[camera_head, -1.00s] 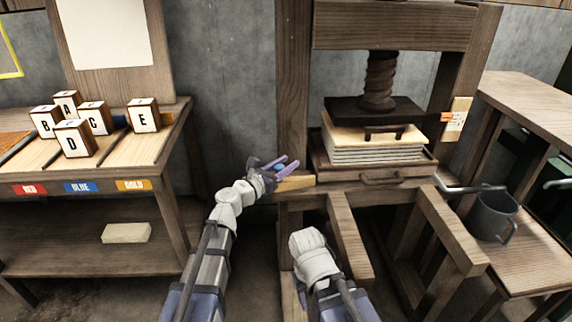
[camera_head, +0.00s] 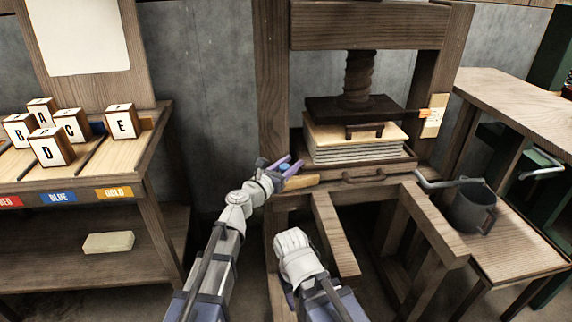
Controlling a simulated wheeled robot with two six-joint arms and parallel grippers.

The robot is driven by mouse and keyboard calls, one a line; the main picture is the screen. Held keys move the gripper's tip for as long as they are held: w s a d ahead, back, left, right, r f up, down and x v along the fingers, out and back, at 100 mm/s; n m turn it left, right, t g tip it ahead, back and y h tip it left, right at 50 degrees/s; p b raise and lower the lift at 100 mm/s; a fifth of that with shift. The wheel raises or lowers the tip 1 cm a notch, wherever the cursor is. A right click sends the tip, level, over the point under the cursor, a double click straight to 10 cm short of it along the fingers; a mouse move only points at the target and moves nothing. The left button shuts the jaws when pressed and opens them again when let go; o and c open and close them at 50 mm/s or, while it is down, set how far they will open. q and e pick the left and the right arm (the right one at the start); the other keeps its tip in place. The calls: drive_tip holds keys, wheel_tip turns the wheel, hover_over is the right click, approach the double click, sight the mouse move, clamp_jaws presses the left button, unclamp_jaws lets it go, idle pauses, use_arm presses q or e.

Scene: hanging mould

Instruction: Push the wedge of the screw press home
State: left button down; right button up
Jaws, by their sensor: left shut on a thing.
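The screw press (camera_head: 272,80) stands in the centre, with a dark screw (camera_head: 360,75) and a dark pressing plate (camera_head: 350,109) above a stack of pale sheets. The light wooden wedge (camera_head: 303,182) lies at the press's left post, by the left end of the bed. My left gripper (camera_head: 285,167), with purple fingers, is shut on the wedge from the left. The fingers hide part of it.
Lettered blocks (camera_head: 50,147) stand on a sorting bench (camera_head: 150,165) at the left. A pale block (camera_head: 108,242) lies on its lower shelf. At the right, a grey mug (camera_head: 471,208) stands beside the press on a low wooden surface. Beams of the press frame (camera_head: 335,235) jut forward.

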sight(282, 172)
use_arm(q)
drive_tip(key=shift+c, duration=2.3)
unclamp_jaws()
drive_tip(key=shift+d, duration=0.3)
drive_tip(key=v, duration=0.8)
drive_tip(key=shift+w, duration=0.1)
